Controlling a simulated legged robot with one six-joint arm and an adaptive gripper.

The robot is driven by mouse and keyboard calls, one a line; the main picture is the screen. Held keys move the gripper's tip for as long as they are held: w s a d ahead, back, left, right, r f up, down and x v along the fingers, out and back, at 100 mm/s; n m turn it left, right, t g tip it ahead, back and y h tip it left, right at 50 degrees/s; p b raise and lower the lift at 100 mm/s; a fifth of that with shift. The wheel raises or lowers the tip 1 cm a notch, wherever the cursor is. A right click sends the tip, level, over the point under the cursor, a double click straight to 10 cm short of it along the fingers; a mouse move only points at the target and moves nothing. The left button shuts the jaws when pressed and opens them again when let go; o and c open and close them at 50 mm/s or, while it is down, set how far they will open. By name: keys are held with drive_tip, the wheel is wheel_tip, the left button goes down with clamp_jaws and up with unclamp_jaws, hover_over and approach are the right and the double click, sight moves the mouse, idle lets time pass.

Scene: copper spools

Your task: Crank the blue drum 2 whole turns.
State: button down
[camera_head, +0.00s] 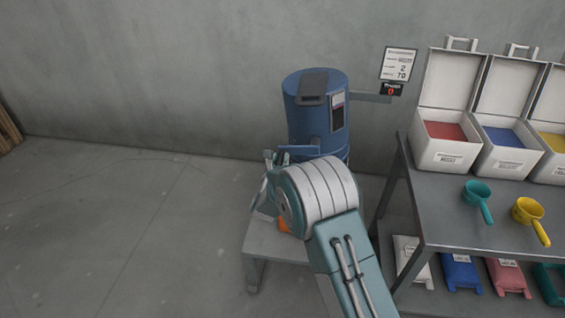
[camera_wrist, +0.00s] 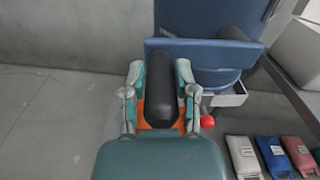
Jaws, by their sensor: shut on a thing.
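The blue drum (camera_head: 305,108) stands upright by the wall in the head view; its lower part also shows at the top of the wrist view (camera_wrist: 200,18). A flat blue crank arm (camera_wrist: 215,53) lies across its front. A black cylindrical crank handle (camera_wrist: 160,95) sticks out from this arm toward the wrist camera. My gripper (camera_wrist: 160,72) is shut on the handle, with one finger on each side of it. In the head view my gripper (camera_head: 277,158) is just in front of the drum, and my arm hides the drum's lower front.
A sign (camera_head: 400,64) with a small counter (camera_head: 391,90) is beside the drum; the counter appears to show 0. A grey table (camera_head: 440,215) at the right holds white bins (camera_head: 446,155) and scoops (camera_head: 478,195), with bags (camera_head: 460,272) below. The left floor is clear.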

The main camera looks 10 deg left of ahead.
drive_tip(key=shift+a+r+m, duration=0.1)
drive_tip(key=shift+r+m, duration=0.5)
drive_tip(key=shift+r+m, duration=0.15)
drive_tip(key=shift+m, duration=0.15)
idle(0.5)
drive_tip(key=shift+c, duration=2)
unclamp_jaws()
drive_tip(key=s, duration=1.2)
drive_tip(key=shift+a, duration=0.1)
